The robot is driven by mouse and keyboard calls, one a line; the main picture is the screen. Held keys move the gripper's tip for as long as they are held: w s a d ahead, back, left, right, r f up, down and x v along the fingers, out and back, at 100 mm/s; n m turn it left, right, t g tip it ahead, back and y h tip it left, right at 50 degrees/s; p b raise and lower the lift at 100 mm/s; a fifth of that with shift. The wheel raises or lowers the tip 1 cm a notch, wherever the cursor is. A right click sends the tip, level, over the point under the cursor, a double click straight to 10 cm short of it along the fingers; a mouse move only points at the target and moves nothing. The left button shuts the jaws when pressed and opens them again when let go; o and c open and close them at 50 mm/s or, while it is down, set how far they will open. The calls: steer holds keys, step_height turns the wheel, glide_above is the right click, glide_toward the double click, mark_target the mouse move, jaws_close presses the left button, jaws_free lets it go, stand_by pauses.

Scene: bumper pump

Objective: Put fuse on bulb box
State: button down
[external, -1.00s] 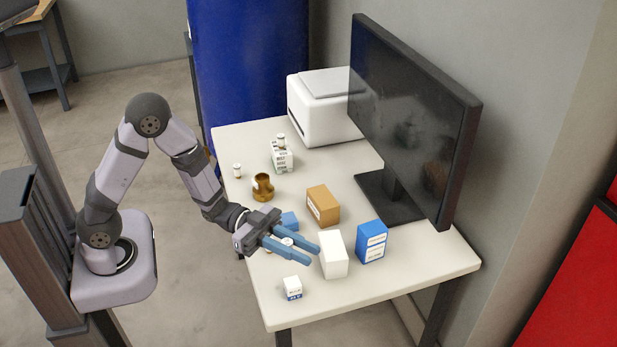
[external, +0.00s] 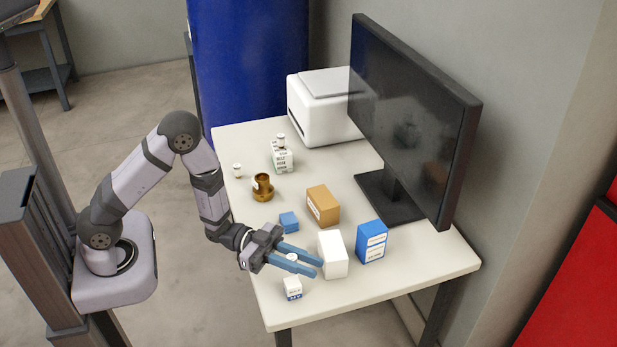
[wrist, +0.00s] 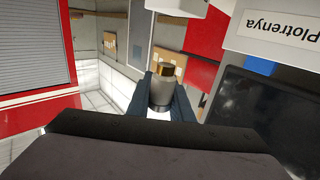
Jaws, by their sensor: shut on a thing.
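My gripper (external: 304,264) is shut on a small fuse (external: 292,258), above the front part of the table. In the wrist view the fuse (wrist: 160,92) is a grey cylinder with a gold and dark cap, between the two blue fingers. A small white box with a blue band (external: 292,288) stands on the table just below the fingers in the external view; it may be the bulb box, but its label is too small to read. The fuse appears apart from this box. Its lower end is hidden by the fingers in the external view.
A white box (external: 333,254) stands close to the fingertips, with a blue box (external: 372,242) beyond. The monitor (external: 415,120) is at right.

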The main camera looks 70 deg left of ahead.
steer(key=shift+f, duration=0.1)
steer(key=shift+f, duration=2)
